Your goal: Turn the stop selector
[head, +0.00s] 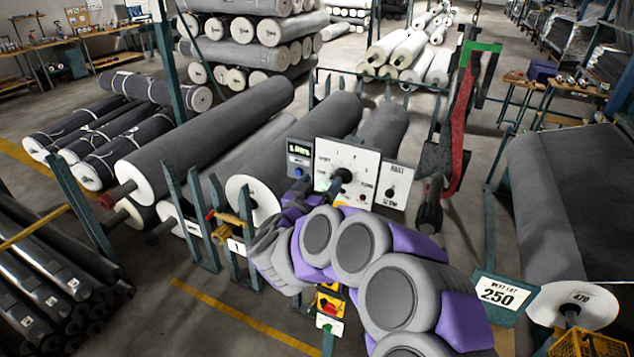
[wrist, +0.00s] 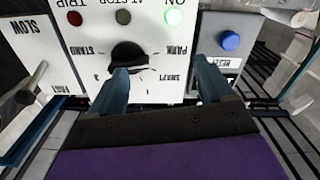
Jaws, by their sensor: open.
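The stop selector is a black rotary knob (wrist: 128,56) on a white panel, upside down in the wrist view, with marks including STAND, PARK, SHAFT and numbers around it. The knob also shows in the head view (head: 343,175). My gripper (wrist: 162,75) is open, with blue fingers pointing at the panel. Its left fingertip overlaps the knob's lower edge in the picture; its right fingertip is near PARK. The knob lies left of the middle of the gap. Contact cannot be told. In the head view my arm hides most of the gripper.
Above the knob in the wrist view are a red lamp (wrist: 75,18), a dark AT STOP lamp (wrist: 123,17) and a lit green ON lamp (wrist: 174,17). A blue RESET button (wrist: 229,40) is right; a SLOW/FAST lever (wrist: 33,80) is left. Grey rolls (head: 210,135) lie behind.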

